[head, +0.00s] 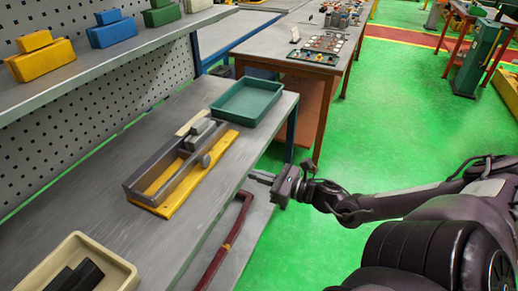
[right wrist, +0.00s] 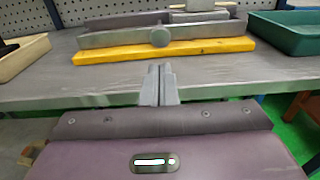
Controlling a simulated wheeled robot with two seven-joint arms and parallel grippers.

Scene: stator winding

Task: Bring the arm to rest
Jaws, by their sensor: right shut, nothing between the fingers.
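My right gripper (head: 262,178) is shut and empty, just off the front edge of the grey workbench (head: 136,235). Its two fingers (right wrist: 159,84) are together in the right wrist view, pointing toward the bench. A grey metal fixture on a yellow base (head: 190,178) sits on the bench beyond the fingertips, apart from them. The yellow base also shows in the right wrist view (right wrist: 165,49). My right arm reaches in from the right in the head view. My left gripper is not in view.
A green tray (head: 247,119) lies at the bench's far end. A beige bin (head: 116,268) with dark parts is at the near left. A shelf (head: 100,64) with coloured blocks runs above. Another table (head: 277,53) stands behind. The green floor at right is open.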

